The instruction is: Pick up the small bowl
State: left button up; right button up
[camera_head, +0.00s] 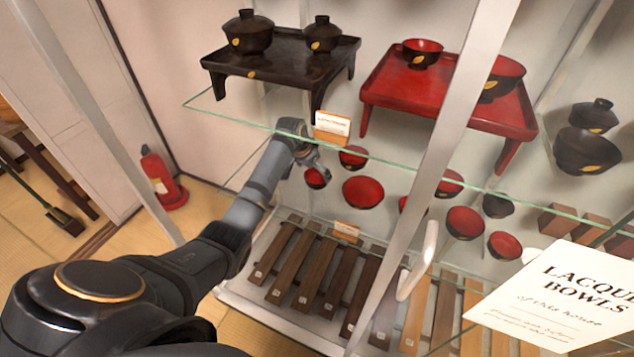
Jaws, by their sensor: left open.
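My left gripper (318,163) is at the end of the arm coming in from the lower left. It is open and just above a small bowl (315,179), dark outside and red inside, in the cabinet below the upper glass shelf. I cannot tell whether the fingers touch this bowl. Another small red bowl (353,158) is just right of the gripper, and a larger red bowl (363,192) is to the lower right. My right gripper is not in view.
The glass shelf edge (405,162) runs above the bowls. A metal door frame (440,140) with a handle (418,262) crosses the view. A black table (280,62) and a red table (450,88) carry lidded and open bowls above.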

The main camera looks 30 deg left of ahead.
aim_at(319, 181)
pick_arm(q)
jog(key=x, duration=0.5)
jog(key=shift+s+f+b, duration=0.1)
jog(key=shift+b, duration=0.25)
jog(key=c, duration=1.1)
